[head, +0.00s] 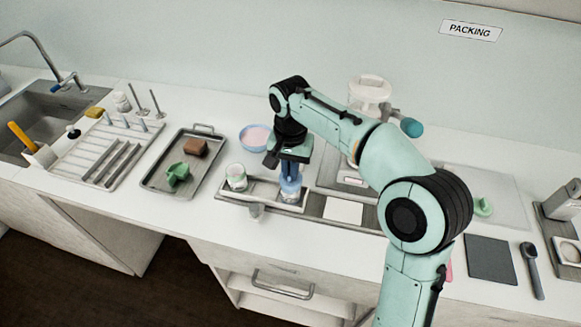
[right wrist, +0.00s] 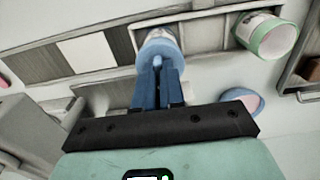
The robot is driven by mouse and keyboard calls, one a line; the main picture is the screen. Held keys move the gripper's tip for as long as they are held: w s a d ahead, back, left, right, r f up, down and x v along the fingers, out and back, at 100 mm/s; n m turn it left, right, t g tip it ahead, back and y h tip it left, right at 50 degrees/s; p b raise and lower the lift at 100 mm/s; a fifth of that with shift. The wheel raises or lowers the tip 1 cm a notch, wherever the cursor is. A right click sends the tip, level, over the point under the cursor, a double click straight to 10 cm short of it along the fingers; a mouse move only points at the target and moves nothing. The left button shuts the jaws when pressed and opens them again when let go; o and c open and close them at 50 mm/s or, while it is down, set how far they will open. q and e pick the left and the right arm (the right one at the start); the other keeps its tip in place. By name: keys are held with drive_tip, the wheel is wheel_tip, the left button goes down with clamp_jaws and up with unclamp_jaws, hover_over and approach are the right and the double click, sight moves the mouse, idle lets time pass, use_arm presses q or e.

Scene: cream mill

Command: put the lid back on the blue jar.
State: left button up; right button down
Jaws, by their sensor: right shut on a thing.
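The blue jar (head: 290,189) stands upright in the grey tray section at the front middle of the counter. My right gripper (head: 291,168) points down right above it. In the right wrist view the fingers (right wrist: 158,72) are shut on the small knob of a round blue lid (right wrist: 157,49). The lid covers the jar's top in that view, and part of the jar's pale side (right wrist: 154,36) shows beyond it. I cannot tell whether the lid touches the rim. My left gripper is not in view.
A jar with a green rim (head: 236,178) stands close to the left in the same tray (head: 262,184). A blue bowl (head: 243,138) with pink contents is behind. A metal tray (head: 160,186) holding brown and green pieces lies farther left. A white mill (head: 369,91) stands behind my arm.

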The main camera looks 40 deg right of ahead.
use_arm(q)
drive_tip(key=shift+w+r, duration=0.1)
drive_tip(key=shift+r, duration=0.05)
use_arm(e)
drive_tip(key=shift+f, duration=0.55)
idle(1.6)
drive_tip(key=c, duration=0.7)
unclamp_jaws()
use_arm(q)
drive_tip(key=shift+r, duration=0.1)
use_arm(e)
drive_tip(key=shift+r, duration=0.1)
drive_tip(key=shift+w+r+p, duration=0.1)
drive_tip(key=shift+r+p, duration=1.65)
drive_tip(key=shift+r, duration=0.45)
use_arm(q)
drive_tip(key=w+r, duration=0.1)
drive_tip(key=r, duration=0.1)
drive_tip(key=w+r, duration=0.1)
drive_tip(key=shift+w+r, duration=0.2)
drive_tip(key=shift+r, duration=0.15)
